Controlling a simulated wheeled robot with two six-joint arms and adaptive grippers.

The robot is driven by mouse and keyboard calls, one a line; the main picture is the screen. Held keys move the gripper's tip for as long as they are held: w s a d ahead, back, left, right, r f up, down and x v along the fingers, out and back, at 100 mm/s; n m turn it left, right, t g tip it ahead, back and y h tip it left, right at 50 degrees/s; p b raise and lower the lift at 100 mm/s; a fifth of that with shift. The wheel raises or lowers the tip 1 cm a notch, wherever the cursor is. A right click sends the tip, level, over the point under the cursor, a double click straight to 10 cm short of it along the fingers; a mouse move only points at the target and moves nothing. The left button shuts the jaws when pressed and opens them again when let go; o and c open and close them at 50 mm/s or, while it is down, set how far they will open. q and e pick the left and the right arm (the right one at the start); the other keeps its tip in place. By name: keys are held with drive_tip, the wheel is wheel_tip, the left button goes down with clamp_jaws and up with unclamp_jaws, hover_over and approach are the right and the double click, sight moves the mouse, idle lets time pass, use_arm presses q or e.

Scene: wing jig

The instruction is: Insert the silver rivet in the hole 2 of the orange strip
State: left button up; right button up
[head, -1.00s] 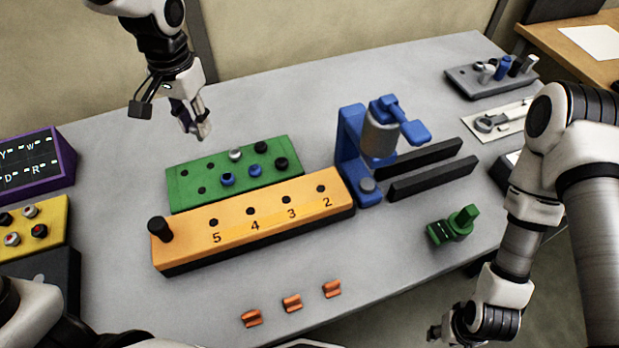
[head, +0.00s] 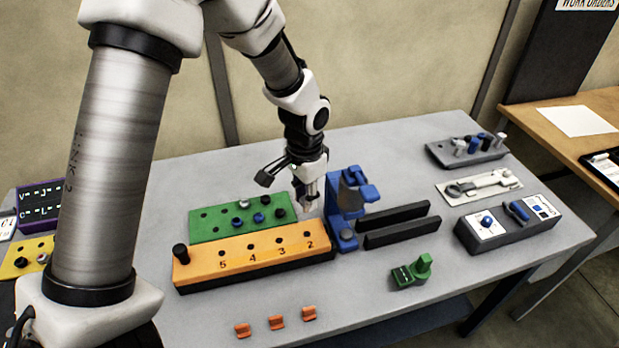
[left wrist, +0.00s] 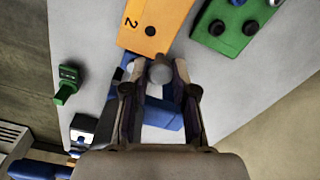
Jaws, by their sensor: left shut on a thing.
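The orange strip (head: 235,255) lies on its dark base, with holes marked 5, 4, 3 and 2. Hole 2 (head: 306,237) is open near the right end; it also shows in the left wrist view (left wrist: 150,31). A black peg (head: 181,254) stands at the strip's left end. My left gripper (head: 308,203) is shut on a silver rivet, whose round grey head (left wrist: 160,71) shows between the fingers in the left wrist view. The gripper is just behind the strip's right end, near hole 2, with the rivet apart from the hole. My right gripper is out of view.
The green block (head: 205,228) behind the strip holds black, blue and silver rivets. A blue clamp stand (head: 343,232) stands close right of my left gripper. Black rails (head: 400,228), a green piece (head: 411,272) and three orange clips (head: 277,322) lie around.

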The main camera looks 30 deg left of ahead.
use_arm(q)
drive_tip(key=s+d+r+p, duration=0.1)
drive_tip(key=p, duration=0.1)
drive_tip(key=b, duration=0.6)
hover_over(307, 226)
drive_tip(key=s+d, duration=0.1)
drive_tip(key=s, duration=0.1)
wheel_tip(307, 226, down, 7)
drive_tip(key=shift+d+r, duration=0.1)
drive_tip(key=shift+r, duration=0.1)
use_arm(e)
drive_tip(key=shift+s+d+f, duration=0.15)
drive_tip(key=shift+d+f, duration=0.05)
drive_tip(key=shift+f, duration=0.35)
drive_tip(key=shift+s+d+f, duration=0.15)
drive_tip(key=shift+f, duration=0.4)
use_arm(q)
drive_tip(key=shift+r, duration=0.1)
drive_tip(key=shift+p, duration=0.4)
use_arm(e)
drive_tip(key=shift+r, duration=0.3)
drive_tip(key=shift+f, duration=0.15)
use_arm(q)
drive_tip(key=shift+f+b, duration=0.85)
drive_tip(key=shift+f, duration=0.5)
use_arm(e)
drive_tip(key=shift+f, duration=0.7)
